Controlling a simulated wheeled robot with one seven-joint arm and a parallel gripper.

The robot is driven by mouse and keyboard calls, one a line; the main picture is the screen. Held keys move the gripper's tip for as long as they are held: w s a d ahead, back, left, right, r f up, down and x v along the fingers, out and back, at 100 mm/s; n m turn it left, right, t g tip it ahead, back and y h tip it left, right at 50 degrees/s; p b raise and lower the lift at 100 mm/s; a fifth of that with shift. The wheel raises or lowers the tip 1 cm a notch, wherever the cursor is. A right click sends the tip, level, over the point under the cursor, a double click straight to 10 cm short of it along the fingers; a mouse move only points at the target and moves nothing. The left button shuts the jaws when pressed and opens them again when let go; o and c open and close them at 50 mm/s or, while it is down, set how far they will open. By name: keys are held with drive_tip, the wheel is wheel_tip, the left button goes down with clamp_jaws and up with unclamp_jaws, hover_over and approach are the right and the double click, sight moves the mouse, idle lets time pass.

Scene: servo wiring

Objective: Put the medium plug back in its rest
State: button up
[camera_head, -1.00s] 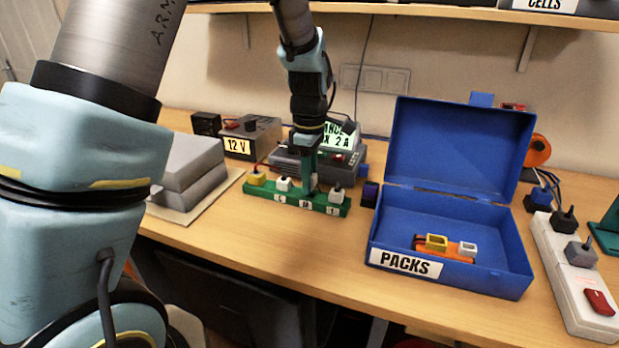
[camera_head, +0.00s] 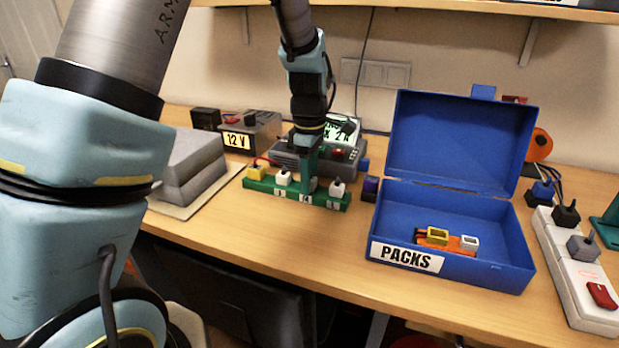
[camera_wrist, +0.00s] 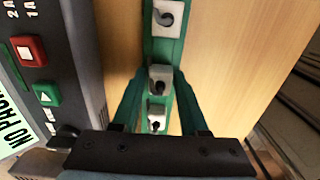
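The green plug rest (camera_head: 262,187) is a long strip on the bench with numbered white labels. A yellow plug and white plugs stand along it. The medium plug appears to be the grey-white plug (camera_wrist: 160,80) at the middle slot. My gripper (camera_head: 307,180) points straight down over that slot, its green fingers one on each side of the plug. In the wrist view my gripper (camera_wrist: 160,85) looks shut on the plug, with little or no gap at its sides. The plug's base is hidden, so full seating cannot be seen.
A power supply (camera_wrist: 75,50) stands close behind the rest. An open blue box (camera_head: 500,268) marked PACKS is to the right, with a white power strip (camera_head: 590,305) beyond. The bench in front of the rest is clear.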

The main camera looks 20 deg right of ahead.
drive_tip(key=o, duration=0.3)
wheel_tip(320, 180, up, 11)
drive_tip(key=b, duration=0.1)
drive_tip(key=shift+b, duration=0.35)
drive_tip(key=shift+f, duration=0.1)
idle(0.3)
drive_tip(key=w+a+f+m, duration=0.1)
drive_tip(key=a+f+m, duration=0.15)
drive_tip(key=a, duration=0.65)
drive_tip(key=w+a+f+m, duration=0.1)
drive_tip(key=a+m, duration=0.2)
drive_tip(key=a, duration=0.6)
drive_tip(key=s+a+f+m, duration=0.2)
drive_tip(key=s+a, duration=0.1)
drive_tip(key=a, duration=0.3)
drive_tip(key=s+a+f+m+t, duration=0.1)
drive_tip(key=s+a+f+m, duration=0.1)
drive_tip(key=a, duration=0.4)
drive_tip(key=shift+s+a+m+t, duration=0.15)
drive_tip(key=shift+s+m+t, duration=0.15)
drive_tip(key=shift+s+m, duration=0.25)
